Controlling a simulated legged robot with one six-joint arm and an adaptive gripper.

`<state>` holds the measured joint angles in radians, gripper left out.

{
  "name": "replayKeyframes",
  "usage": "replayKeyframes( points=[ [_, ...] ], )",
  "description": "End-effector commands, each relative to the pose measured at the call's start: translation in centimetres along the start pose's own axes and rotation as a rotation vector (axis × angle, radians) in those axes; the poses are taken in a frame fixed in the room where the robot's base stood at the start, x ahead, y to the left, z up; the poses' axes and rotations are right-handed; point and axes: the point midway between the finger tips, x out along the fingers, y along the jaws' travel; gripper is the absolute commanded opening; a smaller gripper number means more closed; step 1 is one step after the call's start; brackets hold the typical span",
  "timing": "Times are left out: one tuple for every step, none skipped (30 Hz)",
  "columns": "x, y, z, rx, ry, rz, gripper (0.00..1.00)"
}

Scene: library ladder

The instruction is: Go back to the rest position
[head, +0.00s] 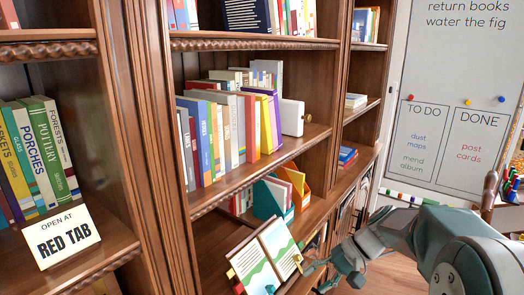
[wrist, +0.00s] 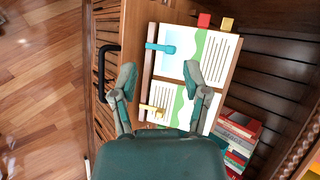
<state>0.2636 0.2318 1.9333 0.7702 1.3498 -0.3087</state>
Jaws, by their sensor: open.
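My gripper (head: 318,277) is at the lower right of the head view, just right of an open book (head: 262,256) that lies tilted on the lower shelf. In the wrist view, my gripper (wrist: 159,78) has its two fingers spread wide with nothing between them. The open book (wrist: 217,57) lies beyond the fingers, showing printed lines and a green and blue picture. A teal clip (wrist: 160,47) and a yellow clip (wrist: 153,109) sit on its left side. A red tab (wrist: 204,20) and a yellow tab (wrist: 227,24) stick out at its top edge.
A sign reading "OPEN AT RED TAB" (head: 67,236) stands on the left shelf. Book rows (head: 228,125) fill the middle shelf. A teal and orange file holder (head: 272,197) stands behind the open book. A whiteboard (head: 455,60) is at the right. Wooden floor (wrist: 40,90) is clear.

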Motion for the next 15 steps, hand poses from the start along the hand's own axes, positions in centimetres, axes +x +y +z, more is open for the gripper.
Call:
replayKeyframes(
  points=[
    [-0.3,-0.5,1.6,-0.025,0.022,0.05,0.6],
    [-0.4,-0.6,2.4,-0.037,0.034,0.081,0.6],
    [-0.6,-0.7,3.4,-0.051,0.05,0.12,0.6],
    [-0.8,-0.7,4.1,-0.064,0.065,0.149,0.6],
    [-0.9,-0.7,4.9,-0.075,0.079,0.177,0.6],
    [-1.1,-0.7,5.9,-0.093,0.1,0.215,0.6],
    [-1.3,-0.7,6.6,-0.106,0.116,0.241,0.6],
    [-1.4,-0.6,7.3,-0.118,0.133,0.268,0.6],
    [-1.6,-0.5,8.3,-0.137,0.155,0.303,0.6],
    [-1.8,-0.4,8.9,-0.151,0.174,0.329,0.6],
    [-2.0,-0.3,9.6,-0.164,0.192,0.354,0.6],
    [-2.2,-0.2,10.5,-0.184,0.218,0.387,0.6],
    [-2.4,0.0,11.1,-0.199,0.237,0.411,0.6],
    [-2.5,0.1,11.8,-0.212,0.258,0.433,0.6],
    [-2.8,0.3,12.6,-0.234,0.286,0.464,0.6]
  ],
)
